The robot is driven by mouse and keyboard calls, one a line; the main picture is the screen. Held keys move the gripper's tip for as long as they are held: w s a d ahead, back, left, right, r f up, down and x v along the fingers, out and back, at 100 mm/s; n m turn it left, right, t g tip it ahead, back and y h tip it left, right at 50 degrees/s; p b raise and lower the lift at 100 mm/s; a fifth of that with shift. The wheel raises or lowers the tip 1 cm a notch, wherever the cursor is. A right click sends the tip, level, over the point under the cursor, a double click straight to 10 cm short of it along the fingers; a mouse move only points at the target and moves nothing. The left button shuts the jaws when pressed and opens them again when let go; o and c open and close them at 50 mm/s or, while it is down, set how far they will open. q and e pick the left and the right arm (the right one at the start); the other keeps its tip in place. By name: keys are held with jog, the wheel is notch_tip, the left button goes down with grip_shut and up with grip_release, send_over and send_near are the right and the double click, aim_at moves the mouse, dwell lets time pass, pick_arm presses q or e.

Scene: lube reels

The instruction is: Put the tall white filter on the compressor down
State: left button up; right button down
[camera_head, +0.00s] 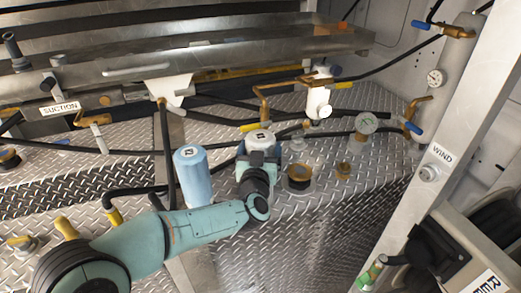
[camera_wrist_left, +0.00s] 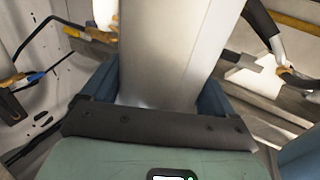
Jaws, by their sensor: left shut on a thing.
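The tall white filter (camera_head: 261,136) shows its round top with a dark mark in the head view, right of the middle blue filter. My left gripper (camera_head: 258,158) is shut on it, and the gripper and wrist hide most of its lower body. In the left wrist view the filter (camera_wrist_left: 168,50) is a pale, upright-looking cylinder between my two fingers. Its bottom end is hidden, so I cannot tell whether it touches the diamond-plate surface (camera_head: 320,205). I cannot tell which part is the compressor. My right gripper is not in view.
A blue filter (camera_head: 192,172) stands close on the left. Black hoses cross behind. The plate in front right is clear.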

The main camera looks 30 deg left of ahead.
pick_arm(q)
jog(key=o, duration=1.6)
jog(key=v, duration=1.2)
